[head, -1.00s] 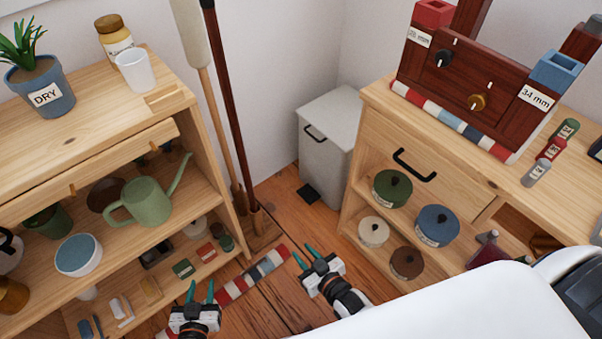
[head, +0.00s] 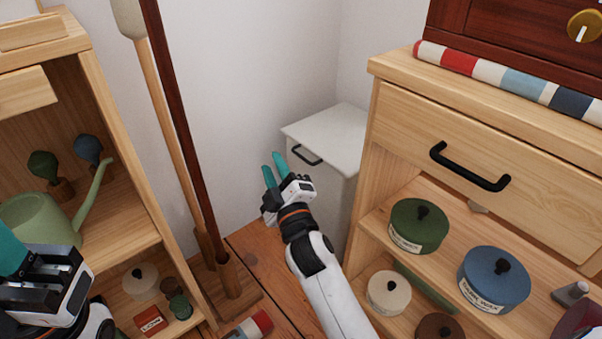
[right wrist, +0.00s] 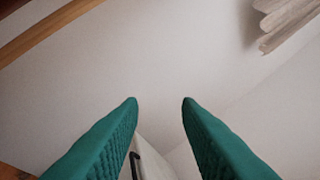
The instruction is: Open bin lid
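The bin (head: 338,140) is a grey-white box with a flat lid in the corner, left of the drawer unit. A black handle (head: 307,156) sits on its front near the lid. The lid looks closed. My right gripper (head: 273,167) is in front of the bin, just left of the handle in the picture, with its teal fingers apart and nothing between them. In the right wrist view, part of the bin (right wrist: 152,160) and its dark handle show low between the fingers. My left gripper (head: 25,270) is at the lower left, partly cut off by the frame edge, so its fingertips are hidden.
A wooden shelf (head: 120,190) with a green watering can stands at left. Two long poles (head: 182,120) lean beside it. The drawer unit (head: 400,110) at right holds lidded pots and has a black drawer handle (head: 470,167).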

